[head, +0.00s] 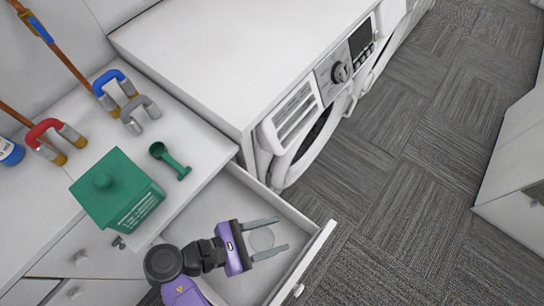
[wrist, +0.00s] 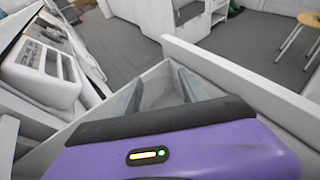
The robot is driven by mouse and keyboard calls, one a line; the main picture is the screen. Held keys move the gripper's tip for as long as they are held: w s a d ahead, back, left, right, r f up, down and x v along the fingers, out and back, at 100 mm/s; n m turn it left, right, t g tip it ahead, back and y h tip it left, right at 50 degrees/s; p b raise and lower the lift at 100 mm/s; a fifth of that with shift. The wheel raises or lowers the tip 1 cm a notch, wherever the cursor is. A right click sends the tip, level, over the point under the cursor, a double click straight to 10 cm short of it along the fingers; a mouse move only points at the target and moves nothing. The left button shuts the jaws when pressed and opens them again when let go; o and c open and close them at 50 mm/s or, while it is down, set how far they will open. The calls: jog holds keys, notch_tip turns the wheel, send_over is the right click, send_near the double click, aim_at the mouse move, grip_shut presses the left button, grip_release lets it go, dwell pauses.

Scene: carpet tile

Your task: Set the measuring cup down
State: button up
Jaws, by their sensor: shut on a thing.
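A clear, see-through round measuring cup (head: 262,240) is between the two grey fingers of my gripper (head: 282,234). My gripper is shut on it, above the open white drawer (head: 207,212). In the wrist view the cup (wrist: 162,95) shows faintly between the fingers (wrist: 158,80), inside the drawer walls as seen from there. I cannot tell whether the cup touches the drawer floor.
A green box-shaped canister (head: 115,190) and a green scoop (head: 170,160) are on the white counter (head: 200,140). Red, blue and grey clamp-like handles (head: 115,85) lie further back. A white washing machine (head: 230,60) stands beyond the drawer. Carpet floor (head: 400,200) is clear at right.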

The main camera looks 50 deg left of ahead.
aim_at(270, 242)
notch_tip(270, 242, down, 10)
jog(key=shift+r+b, duration=0.1)
jog(key=shift+b, duration=0.35)
jog(key=shift+f, duration=0.2)
jog(key=o, duration=1.3)
jog(key=shift+r, duration=0.25)
jog(key=shift+s+a, duration=0.15)
jog(key=shift+s, duration=0.2)
jog(key=b+v, duration=0.1)
jog(key=v, duration=0.5)
jog(key=shift+s+r, duration=0.2)
jog(key=shift+s, duration=0.1)
